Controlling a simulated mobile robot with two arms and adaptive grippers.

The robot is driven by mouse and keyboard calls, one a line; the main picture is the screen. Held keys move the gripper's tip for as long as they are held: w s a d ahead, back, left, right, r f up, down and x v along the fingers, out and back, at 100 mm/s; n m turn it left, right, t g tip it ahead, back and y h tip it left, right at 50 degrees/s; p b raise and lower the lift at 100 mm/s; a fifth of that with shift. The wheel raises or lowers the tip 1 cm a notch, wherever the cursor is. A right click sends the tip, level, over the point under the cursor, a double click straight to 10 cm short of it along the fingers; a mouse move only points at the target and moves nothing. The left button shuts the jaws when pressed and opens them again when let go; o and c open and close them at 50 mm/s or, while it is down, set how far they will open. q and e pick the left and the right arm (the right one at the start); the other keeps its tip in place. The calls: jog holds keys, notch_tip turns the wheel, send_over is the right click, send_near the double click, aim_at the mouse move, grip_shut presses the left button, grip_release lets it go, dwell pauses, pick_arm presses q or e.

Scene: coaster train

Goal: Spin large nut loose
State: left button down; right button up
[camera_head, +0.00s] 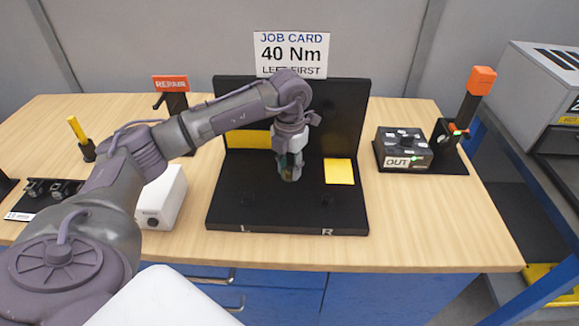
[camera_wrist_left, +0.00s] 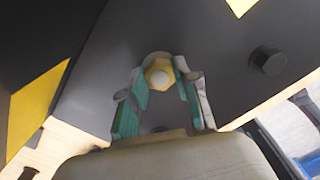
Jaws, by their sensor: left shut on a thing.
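My left gripper (camera_head: 289,178) reaches over the black fixture (camera_head: 230,205) and points down at its base. In the left wrist view its teal-padded fingers (camera_wrist_left: 160,82) are closed on both sides of a yellowish hex nut (camera_wrist_left: 158,66) with a pale round centre. The arm and gripper hide this nut in the head view. A second, dark hex piece (camera_wrist_left: 268,60) sits apart on the black base; it shows faintly in the head view (camera_head: 327,201) near the R mark. My right gripper is in neither view.
Yellow panels (camera_head: 339,171) mark the fixture. A white box (camera_head: 163,198) stands to its left, beneath my arm. A black OUT box (camera_head: 403,148) and an orange-topped post (camera_head: 475,100) stand at right. A job card reading 40 Nm (camera_head: 291,54) is behind. Bare wood lies front right.

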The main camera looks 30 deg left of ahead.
aim_at(290, 170)
pick_arm(q)
jog(key=shift+s+f, duration=0.1)
dwell(0.5)
jog(key=c, duration=0.8)
grip_release()
jog(key=shift+c, duration=0.2)
notch_tip(290, 170, up, 12)
